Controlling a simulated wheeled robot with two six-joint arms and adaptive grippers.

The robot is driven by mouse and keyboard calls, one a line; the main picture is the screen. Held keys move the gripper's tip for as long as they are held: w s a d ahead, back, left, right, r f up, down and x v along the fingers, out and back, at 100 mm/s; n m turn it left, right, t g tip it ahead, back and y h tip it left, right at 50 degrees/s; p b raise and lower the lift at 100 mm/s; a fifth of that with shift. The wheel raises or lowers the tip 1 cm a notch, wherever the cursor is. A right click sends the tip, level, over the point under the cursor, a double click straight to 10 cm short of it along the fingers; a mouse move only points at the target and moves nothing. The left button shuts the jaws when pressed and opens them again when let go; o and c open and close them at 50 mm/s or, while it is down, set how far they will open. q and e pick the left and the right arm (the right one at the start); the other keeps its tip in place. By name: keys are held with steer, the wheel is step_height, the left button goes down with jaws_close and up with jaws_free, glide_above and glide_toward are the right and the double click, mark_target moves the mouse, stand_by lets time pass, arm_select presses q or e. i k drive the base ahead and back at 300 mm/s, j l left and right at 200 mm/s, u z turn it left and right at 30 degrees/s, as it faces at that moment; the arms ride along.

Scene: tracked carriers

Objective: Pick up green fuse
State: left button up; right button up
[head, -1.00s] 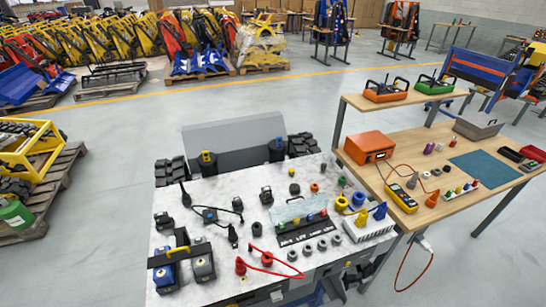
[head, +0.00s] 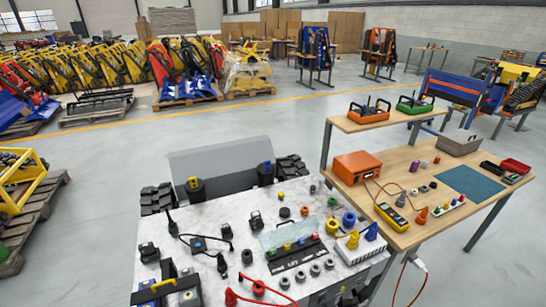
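No gripper of mine is in view. On the pale, speckled carrier deck (head: 215,215), a black fuse block (head: 298,258) stands near the middle with a clear cover (head: 277,238) behind it. Several small coloured fuses sit in a row in the block; they are too small for me to tell each colour surely. A small dark green round piece (head: 332,202) stands on the deck behind the block. On the wooden bench, a white strip (head: 449,208) holds several small coloured pegs, one of which looks green.
Blue and yellow rings, a yellow cone (head: 352,240) and a blue cone (head: 371,232) crowd the deck's right side. Red cable ends (head: 259,289) lie at its front. The wooden bench (head: 397,158) stands close on the right with an orange box (head: 357,167) and a yellow meter (head: 391,217).

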mark_target(272, 251)
steer(key=u, duration=0.95)
steer(key=i+j+u, duration=0.25)
steer(key=j, duration=0.15)
steer(key=j+u, duration=0.25)
steer(key=j, duration=0.15)
steer(key=i+j+u, duration=0.5)
steer(key=j, duration=0.15)
steer(key=i+j+z, duration=0.2)
steer(key=i, duration=0.25)
steer(key=i+j+z, duration=0.25)
steer(key=i, duration=0.2)
steer(key=i+z, duration=0.2)
steer(key=z, duration=0.25)
steer(key=i+z, duration=0.2)
steer(key=z, duration=0.25)
steer(key=i+z, duration=0.2)
steer(key=z, duration=0.25)
steer(key=i+j+z, duration=0.15)
steer(key=z, duration=0.3)
steer(key=i+j+z, duration=0.15)
steer(key=z, duration=0.35)
steer(key=i+j+z, duration=0.1)
steer(key=j+z, duration=0.2)
steer(key=z, duration=0.15)
steer(key=i+j+z, duration=0.15)
steer(key=j+z, duration=0.25)
steer(key=i+j+z, duration=0.1)
steer(key=j+z, duration=0.2)
steer(key=z, duration=0.15)
steer(key=j+z, duration=0.8)
